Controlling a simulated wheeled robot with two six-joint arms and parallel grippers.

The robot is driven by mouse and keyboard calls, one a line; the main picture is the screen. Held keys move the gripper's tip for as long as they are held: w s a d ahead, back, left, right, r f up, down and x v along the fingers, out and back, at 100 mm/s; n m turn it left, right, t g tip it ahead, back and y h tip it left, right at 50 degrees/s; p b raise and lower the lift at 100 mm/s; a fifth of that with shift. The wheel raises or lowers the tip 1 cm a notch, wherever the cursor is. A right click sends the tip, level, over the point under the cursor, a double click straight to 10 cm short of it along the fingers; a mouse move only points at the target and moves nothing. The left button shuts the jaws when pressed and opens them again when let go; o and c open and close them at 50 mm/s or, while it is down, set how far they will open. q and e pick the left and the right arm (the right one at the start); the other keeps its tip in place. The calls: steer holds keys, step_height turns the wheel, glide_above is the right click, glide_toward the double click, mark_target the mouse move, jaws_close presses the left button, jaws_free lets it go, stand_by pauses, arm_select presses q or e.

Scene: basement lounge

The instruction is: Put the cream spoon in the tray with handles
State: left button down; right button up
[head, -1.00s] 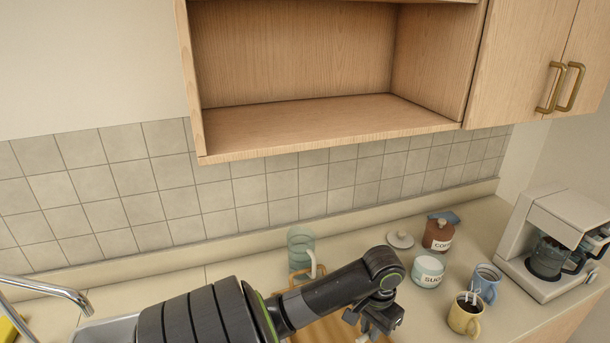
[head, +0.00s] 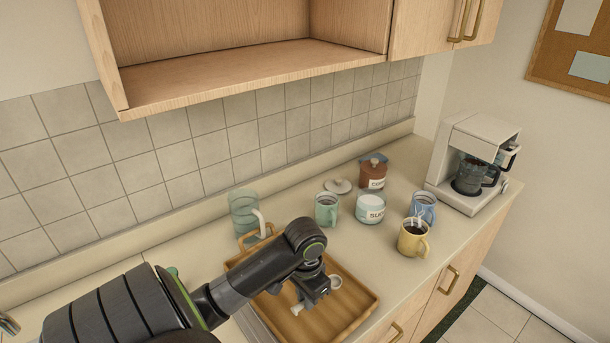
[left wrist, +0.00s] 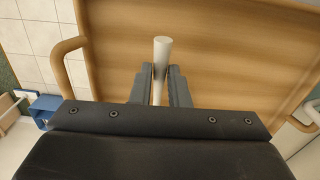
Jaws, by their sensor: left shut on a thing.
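The wooden tray with handles (head: 352,322) lies on the counter, with one handle (head: 250,237) at its back left. Its brown floor also fills much of the left wrist view (left wrist: 235,40). My left gripper (head: 314,294) is over the tray, shut on the cream spoon. The spoon's pale handle end (head: 297,309) sticks out on one side, and its round bowl (head: 335,281) shows on the other. In the left wrist view the pale handle (left wrist: 161,55) stands between the fingers. I cannot tell whether the spoon touches the tray floor. My right gripper is out of view.
A glass jug (head: 241,208) stands behind the tray. A green mug (head: 326,212), sugar jar (head: 370,210), brown canister (head: 372,175), blue mug (head: 424,205) and yellow mug (head: 412,240) stand behind and right. A coffee maker (head: 462,150) is farther right. A cabinet (head: 240,75) hangs above.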

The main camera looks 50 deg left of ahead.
mark_target(306, 316)
arm_select(q)
steer(key=shift+f, duration=0.4)
step_height(306, 316, down, 3)
steer(key=shift+d+r+b, duration=0.1)
steer(key=shift+b, duration=0.2)
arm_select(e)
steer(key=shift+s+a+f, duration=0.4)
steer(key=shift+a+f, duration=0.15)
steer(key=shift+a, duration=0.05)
arm_select(q)
steer(key=shift+f, duration=0.2)
steer(key=shift+f, duration=0.15)
steer(key=c, duration=1.4)
jaws_free()
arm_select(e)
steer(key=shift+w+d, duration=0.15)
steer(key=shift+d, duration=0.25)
